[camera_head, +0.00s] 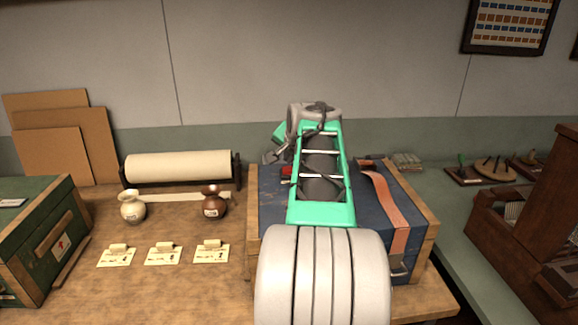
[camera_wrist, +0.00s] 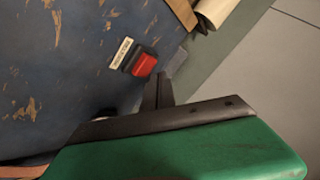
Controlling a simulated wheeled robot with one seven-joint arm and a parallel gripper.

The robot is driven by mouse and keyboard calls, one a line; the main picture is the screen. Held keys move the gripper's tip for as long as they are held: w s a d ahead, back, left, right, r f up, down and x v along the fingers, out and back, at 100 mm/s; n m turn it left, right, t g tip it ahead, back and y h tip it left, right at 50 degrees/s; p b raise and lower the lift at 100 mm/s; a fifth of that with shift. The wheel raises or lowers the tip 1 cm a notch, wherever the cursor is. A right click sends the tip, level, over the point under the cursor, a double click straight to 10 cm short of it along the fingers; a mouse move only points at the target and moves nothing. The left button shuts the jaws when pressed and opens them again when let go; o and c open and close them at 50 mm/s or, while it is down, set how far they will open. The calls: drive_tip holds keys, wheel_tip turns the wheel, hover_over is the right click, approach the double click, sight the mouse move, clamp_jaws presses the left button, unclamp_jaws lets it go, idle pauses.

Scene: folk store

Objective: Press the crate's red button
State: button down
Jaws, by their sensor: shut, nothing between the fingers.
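The blue crate (camera_head: 268,199) with wooden edges stands on the table in front of me, partly hidden by my arm in the head view. Its worn blue top (camera_wrist: 60,60) fills the left of the wrist view. The red button (camera_wrist: 144,65) sits in a dark housing on that top, beside a small pale label (camera_wrist: 121,53). A bit of the button's red (camera_head: 286,171) shows left of my arm in the head view. My gripper (camera_wrist: 160,80) is shut and empty, its fingertips just right of and below the button in the wrist view. I cannot tell whether they touch it.
An orange strap (camera_head: 385,205) crosses the crate's right side. A green crate (camera_head: 40,230) is far left. A wooden rack (camera_head: 525,220) is at right.

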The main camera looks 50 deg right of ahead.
wheel_tip(320, 180, up, 5)
drive_tip(key=p, duration=0.4)
idle(0.3)
idle(0.7)
